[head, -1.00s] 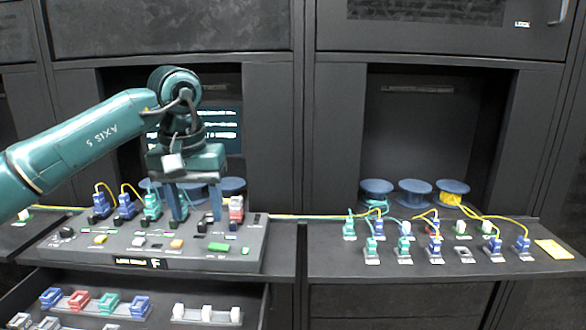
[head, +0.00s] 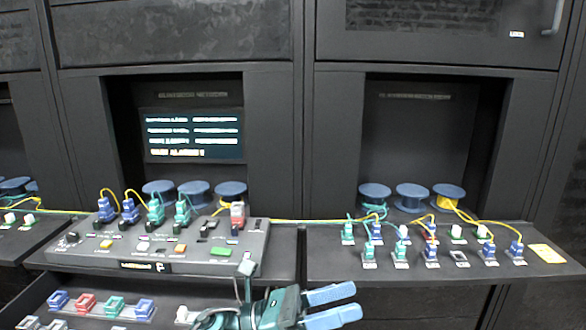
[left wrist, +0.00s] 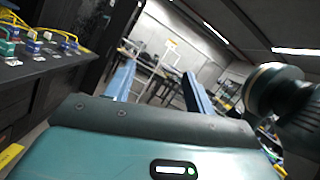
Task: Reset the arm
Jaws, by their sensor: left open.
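My left gripper (head: 332,306) is at the bottom middle of the head view, low in front of the shelves, with its blue fingers pointing right. The fingers are apart with nothing between them. In the left wrist view the two fingers (left wrist: 158,88) are also spread and empty, with a room beyond them. The gripper touches none of the connectors. My right gripper is in neither view.
A grey control panel (head: 205,257) with blue, teal and red connectors stands on the left shelf. An open drawer (head: 30,297) with coloured clips lies below it. The right shelf (head: 400,268) carries several connectors, yellow cables and blue spools (head: 412,192). A screen (head: 194,135) is behind the panel.

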